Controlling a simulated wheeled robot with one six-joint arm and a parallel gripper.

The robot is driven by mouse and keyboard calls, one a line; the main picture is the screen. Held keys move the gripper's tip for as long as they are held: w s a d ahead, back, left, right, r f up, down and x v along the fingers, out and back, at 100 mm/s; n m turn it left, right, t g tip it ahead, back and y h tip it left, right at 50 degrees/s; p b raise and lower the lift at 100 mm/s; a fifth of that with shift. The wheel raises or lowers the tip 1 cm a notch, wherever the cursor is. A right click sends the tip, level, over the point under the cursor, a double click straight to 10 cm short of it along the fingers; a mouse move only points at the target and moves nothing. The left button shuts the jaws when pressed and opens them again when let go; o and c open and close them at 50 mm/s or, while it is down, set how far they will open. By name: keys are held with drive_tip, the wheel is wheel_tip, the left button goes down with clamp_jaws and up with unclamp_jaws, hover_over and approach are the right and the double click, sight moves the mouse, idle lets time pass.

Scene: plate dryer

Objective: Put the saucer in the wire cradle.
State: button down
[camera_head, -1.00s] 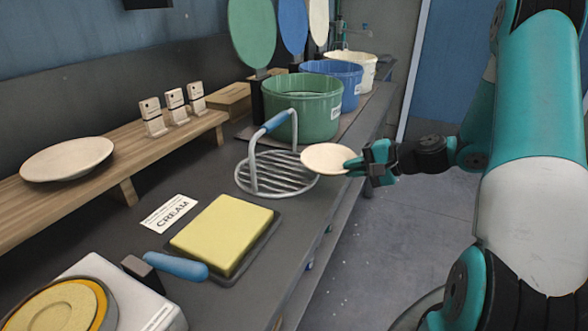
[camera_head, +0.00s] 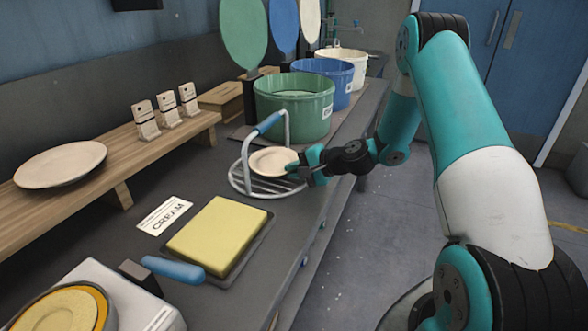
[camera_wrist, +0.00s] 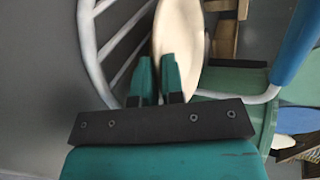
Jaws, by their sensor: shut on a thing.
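The cream saucer (camera_head: 272,161) is held at its right edge by my gripper (camera_head: 297,167), which is shut on it. The wire cradle (camera_head: 243,185) is a round grey wire rack with an arched handle and a blue grip (camera_head: 269,123). In the head view the saucer is over the cradle's bars, inside the arch; I cannot tell whether it touches them. In the wrist view the saucer (camera_wrist: 181,35) is pinched between the two teal fingertips (camera_wrist: 158,80), seen nearly edge-on, with the cradle's bars (camera_wrist: 122,35) beside it.
Green (camera_head: 300,105), blue (camera_head: 340,82) and cream buckets stand behind the cradle. A plate (camera_head: 60,163) rests on the wooden shelf (camera_head: 95,178) at left.

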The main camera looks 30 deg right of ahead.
drive_tip(key=c, duration=1.5)
unclamp_jaws()
drive_tip(key=shift+f, duration=0.1)
